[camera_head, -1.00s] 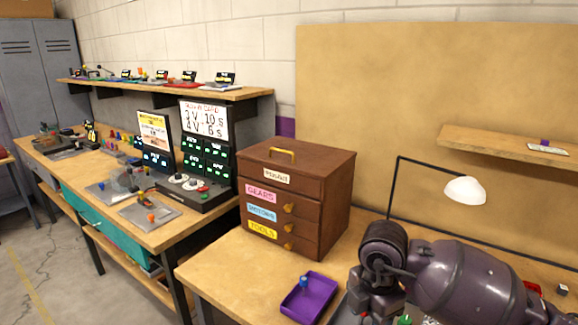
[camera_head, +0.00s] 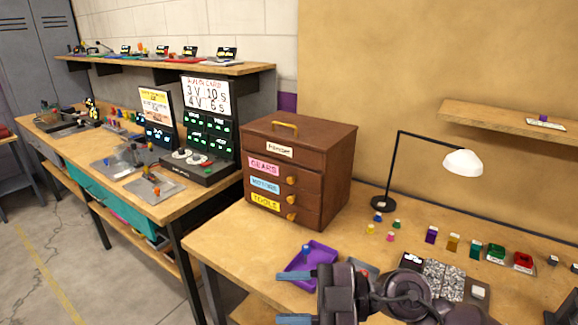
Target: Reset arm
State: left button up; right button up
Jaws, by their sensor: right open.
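My right gripper (camera_head: 294,298) shows at the bottom centre, its dark arm coming in from the lower right. Its two blue-tipped fingers point left and stand wide apart, with nothing seen between them. The upper finger overlaps the near side of the purple tray (camera_head: 325,257) in the picture; I cannot tell whether they touch. A small blue piece (camera_head: 306,250) is in the tray. My left gripper is not in view.
A brown drawer box (camera_head: 338,170) stands behind the tray. A desk lamp (camera_head: 462,163), several small coloured pieces and a speckled plate (camera_head: 443,277) lie to the right. A second bench (camera_head: 190,210) is at left. The wooden table (camera_head: 228,243) is clear left of the tray.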

jog(key=w+d+r+m+t+h, duration=0.1)
jog(key=w+d+r+m+t, duration=0.1)
jog(key=d+m+t, duration=0.35)
jog(key=w+d+r+m+t+h, duration=0.1)
jog(key=w+d+r+m+t, duration=0.15)
jog(key=m+t, duration=0.65)
jog(key=d+f+m+t+h, duration=0.5)
jog(key=d+f+m+h, duration=0.2)
jog(key=d+m+h, duration=0.45)
jog(key=s+d+f+m+g+h, duration=0.1)
jog(key=s+d+f+g+h, duration=0.65)
jog(key=f, duration=0.35)
jog(key=s+f+n+g+y, duration=0.1)
jog(key=s+f+g, duration=0.35)
jog(key=s, duration=0.25)
jog(key=s+f+g+y, duration=0.1)
jog(key=s+f+g, duration=0.2)
jog(key=s+g, duration=0.35)
jog(key=w+f+n+t+y, duration=0.1)
jog(key=w+f+t, duration=0.5)
jog(key=f+t, duration=0.3)
jog(key=shift+d+f+t, duration=0.15)
jog(key=shift+f+t, duration=0.25)
jog(key=shift+f, duration=0.3)
jog(key=shift+w, duration=0.1)
